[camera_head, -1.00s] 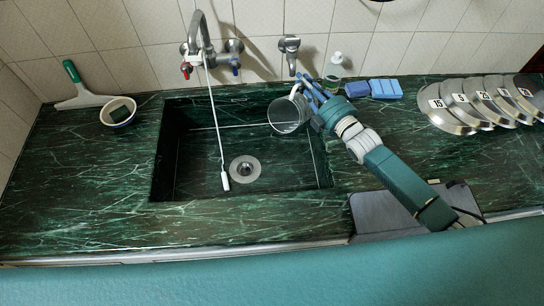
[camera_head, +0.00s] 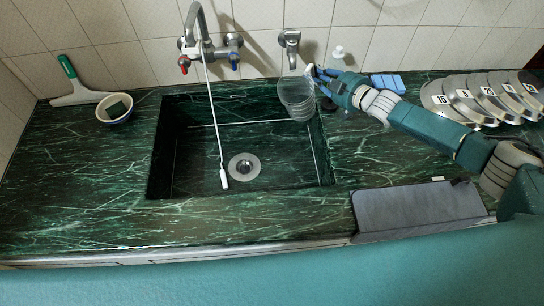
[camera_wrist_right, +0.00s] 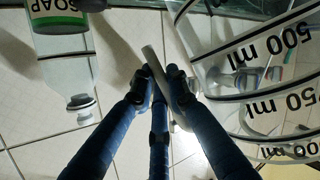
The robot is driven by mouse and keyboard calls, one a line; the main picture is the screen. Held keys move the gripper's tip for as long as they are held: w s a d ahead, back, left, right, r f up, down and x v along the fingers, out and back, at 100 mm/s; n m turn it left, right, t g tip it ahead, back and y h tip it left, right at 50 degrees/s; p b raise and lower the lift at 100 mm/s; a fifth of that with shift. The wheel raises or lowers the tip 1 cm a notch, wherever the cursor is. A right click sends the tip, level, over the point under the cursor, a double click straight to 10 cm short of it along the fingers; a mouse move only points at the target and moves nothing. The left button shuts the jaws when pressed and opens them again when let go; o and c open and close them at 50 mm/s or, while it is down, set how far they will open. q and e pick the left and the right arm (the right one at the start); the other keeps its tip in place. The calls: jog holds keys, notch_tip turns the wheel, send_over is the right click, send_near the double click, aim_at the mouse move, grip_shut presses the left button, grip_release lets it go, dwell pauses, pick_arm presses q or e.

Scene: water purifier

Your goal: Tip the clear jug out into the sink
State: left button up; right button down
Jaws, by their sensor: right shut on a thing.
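The clear jug (camera_head: 297,98) hangs over the back right corner of the sink (camera_head: 200,165). In the head view I cannot tell surely which way its mouth faces. In the right wrist view the jug (camera_wrist_right: 235,60) fills the right side, with black volume marks. Its 500 ml mark lies towards the green counter at the picture's top. My right gripper (camera_head: 315,74) is beside the jug, shut on its handle (camera_wrist_right: 154,62). I see no water stream. My left gripper is not in view.
The tap (camera_head: 203,35) stands behind the sink, with a white cord hanging into it. A soap bottle (camera_wrist_right: 65,45) is close beside my right gripper. Blue sponges (camera_head: 388,83) and steel plates (camera_head: 455,100) lie to the right. A bowl (camera_head: 115,108) stands left.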

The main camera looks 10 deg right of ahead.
jog(key=shift+w+d+r, duration=0.2)
jog(key=shift+r, duration=0.05)
jog(key=shift+m+g, duration=0.5)
jog(key=shift+m, duration=0.2)
jog(key=f+b, duration=0.2)
jog(key=f, duration=0.1)
jog(key=f+b, duration=0.1)
jog(key=shift+w+d+f, duration=0.25)
jog(key=shift+w+f, duration=0.05)
jog(key=shift+w, duration=0.1)
jog(key=shift+w+d+m+y, duration=0.2)
jog(key=shift+m+y, duration=0.1)
jog(key=shift+m, duration=0.1)
jog(key=shift+d+m+g, duration=0.1)
jog(key=shift+m+g, duration=0.3)
